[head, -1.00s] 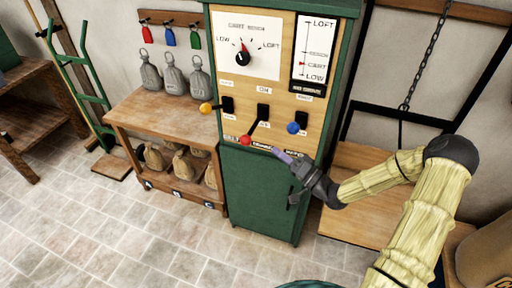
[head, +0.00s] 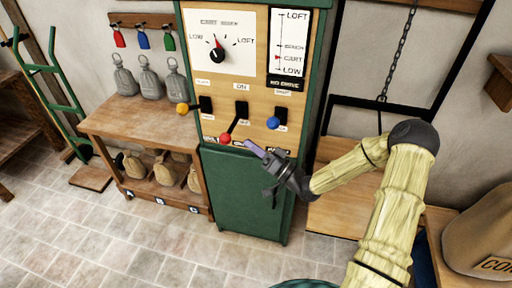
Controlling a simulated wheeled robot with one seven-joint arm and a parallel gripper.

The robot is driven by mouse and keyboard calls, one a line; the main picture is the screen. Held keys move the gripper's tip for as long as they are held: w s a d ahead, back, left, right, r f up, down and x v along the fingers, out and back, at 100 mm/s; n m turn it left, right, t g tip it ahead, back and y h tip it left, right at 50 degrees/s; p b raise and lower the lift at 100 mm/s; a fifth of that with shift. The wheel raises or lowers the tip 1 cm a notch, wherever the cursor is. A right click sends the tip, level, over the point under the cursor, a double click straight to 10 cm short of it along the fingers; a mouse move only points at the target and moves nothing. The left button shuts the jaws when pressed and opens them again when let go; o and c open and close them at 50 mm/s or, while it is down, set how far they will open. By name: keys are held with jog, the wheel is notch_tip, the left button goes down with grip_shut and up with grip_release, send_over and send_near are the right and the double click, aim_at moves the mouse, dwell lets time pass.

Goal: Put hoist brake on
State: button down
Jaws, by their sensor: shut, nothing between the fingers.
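A green cabinet (head: 243,190) carries a wooden control panel with three ball-ended levers. The middle lever has a red knob (head: 225,139); it slants down and left from its black slot plate (head: 241,109), under a label reading "ON". A yellow-knobbed lever (head: 183,108) is at left and a blue-knobbed one (head: 272,123) at right; their small labels are hard to read. Which lever is the hoist brake I cannot read. My gripper (head: 251,147) is shut and empty, just right of and slightly below the red knob, seemingly apart from it. It partly covers labels along the panel's bottom edge.
Above the levers are a LOW–LOFT dial (head: 216,56) and a level scale (head: 290,43) with a red pointer at CART. A bench (head: 130,127) with grey weights stands left. A chain (head: 396,60) and dark frame are right, beside a sack (head: 480,235).

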aim_at(233, 124)
jog(key=p+x, duration=0.1)
jog(key=x, duration=0.5)
jog(key=shift+w+a, duration=0.2)
jog(key=shift+a, duration=0.05)
jog(key=shift+d, duration=0.1)
